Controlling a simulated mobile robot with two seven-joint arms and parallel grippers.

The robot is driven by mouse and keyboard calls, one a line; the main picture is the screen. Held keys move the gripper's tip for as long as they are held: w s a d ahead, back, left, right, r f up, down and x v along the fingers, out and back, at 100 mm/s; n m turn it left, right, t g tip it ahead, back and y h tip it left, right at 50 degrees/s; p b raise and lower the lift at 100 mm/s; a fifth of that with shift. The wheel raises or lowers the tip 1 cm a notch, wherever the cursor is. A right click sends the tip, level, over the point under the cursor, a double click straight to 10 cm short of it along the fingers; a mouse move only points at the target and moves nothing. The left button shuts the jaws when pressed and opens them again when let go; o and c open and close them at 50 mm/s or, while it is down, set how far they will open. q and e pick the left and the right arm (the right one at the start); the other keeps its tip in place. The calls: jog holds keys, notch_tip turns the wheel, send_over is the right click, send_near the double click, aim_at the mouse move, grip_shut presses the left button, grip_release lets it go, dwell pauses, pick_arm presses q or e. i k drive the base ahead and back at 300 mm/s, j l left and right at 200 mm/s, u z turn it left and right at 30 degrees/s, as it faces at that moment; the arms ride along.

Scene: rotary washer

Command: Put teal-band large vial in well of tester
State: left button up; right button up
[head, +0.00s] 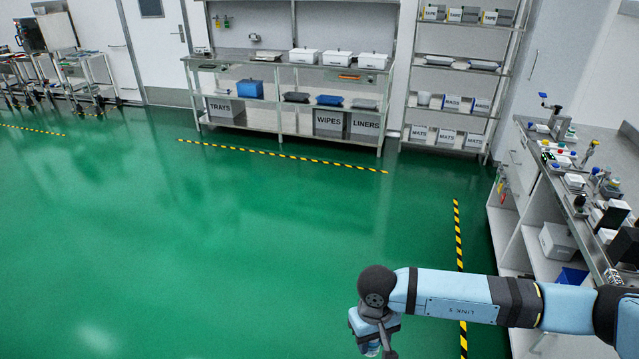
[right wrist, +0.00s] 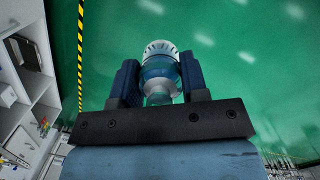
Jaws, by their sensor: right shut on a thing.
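My right gripper (head: 374,340) hangs over the green floor in the lower middle of the head view, away from the right-hand bench. In the right wrist view the same gripper (right wrist: 158,80) is shut on a vial (right wrist: 160,66) with a white ribbed cap and a clear, teal-tinted body. The vial sits between the two dark blue fingers. The tester cannot be told apart among the small devices on the bench (head: 529,161) at the right of the head view. My left gripper is not in view.
Small devices and bottles crowd the right-hand bench top. A grey bin (head: 557,242) and a blue bin (head: 571,278) stand on its lower shelves. Shelving with white boxes (head: 305,57) lines the back wall. The green floor (head: 230,230) is clear, with yellow-black tape lines.

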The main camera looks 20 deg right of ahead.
aim_at(610, 238)
jog(key=i+l+z, duration=0.4)
jog(key=i+l, duration=0.2)
jog(key=l, duration=0.15)
jog(key=i+l+z, duration=0.2)
jog(key=l, duration=0.2)
jog(key=i+l+z, duration=0.15)
jog(key=l, duration=0.3)
jog(key=i+l+z, duration=0.2)
jog(key=l, duration=0.15)
